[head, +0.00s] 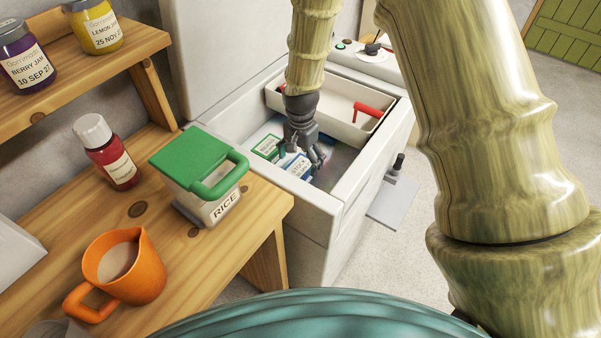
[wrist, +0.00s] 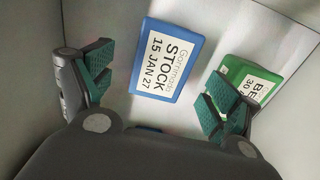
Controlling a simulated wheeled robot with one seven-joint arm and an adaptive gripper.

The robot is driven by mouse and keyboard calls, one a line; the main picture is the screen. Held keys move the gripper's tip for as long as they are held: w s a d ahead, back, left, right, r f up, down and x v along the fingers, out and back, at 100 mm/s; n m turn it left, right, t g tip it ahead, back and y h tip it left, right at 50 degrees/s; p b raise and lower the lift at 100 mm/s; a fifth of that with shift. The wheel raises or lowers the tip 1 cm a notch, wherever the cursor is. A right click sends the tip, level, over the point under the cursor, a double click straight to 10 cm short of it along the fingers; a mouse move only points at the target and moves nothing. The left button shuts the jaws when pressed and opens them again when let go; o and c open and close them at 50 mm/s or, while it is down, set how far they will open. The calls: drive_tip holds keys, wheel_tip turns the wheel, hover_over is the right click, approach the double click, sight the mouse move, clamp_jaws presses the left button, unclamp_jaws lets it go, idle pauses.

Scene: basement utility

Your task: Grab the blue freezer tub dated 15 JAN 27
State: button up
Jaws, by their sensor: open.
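The blue freezer tub (wrist: 165,60), its white label reading STOCK 15 JAN 27, lies label up on the freezer floor in the wrist view. My gripper (wrist: 160,88) is open and empty above it, with the tub showing between and beyond the spread fingers. In the head view my gripper (head: 303,152) reaches down into the open chest freezer (head: 345,188). A blue tub with a STOCK label (head: 299,168) shows just below it there; its date is too small to read. A green tub (wrist: 240,73) lies beside the blue one, partly hidden by the right finger.
A blue edge (wrist: 150,128) shows below my gripper, mostly hidden. A white basket (head: 340,112) with red handles sits across the freezer's far end. The freezer walls are close around. A wooden bench (head: 160,250) with a rice container (head: 205,205) and orange jug (head: 140,285) stands left.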

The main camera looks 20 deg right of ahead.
sight(300, 167)
drive_tip(key=shift+w+a+f, duration=0.1)
drive_tip(key=shift+f, duration=2.55)
drive_tip(key=shift+c, duration=0.3)
drive_tip(key=c, duration=1.3)
drive_tip(key=shift+r, duration=0.1)
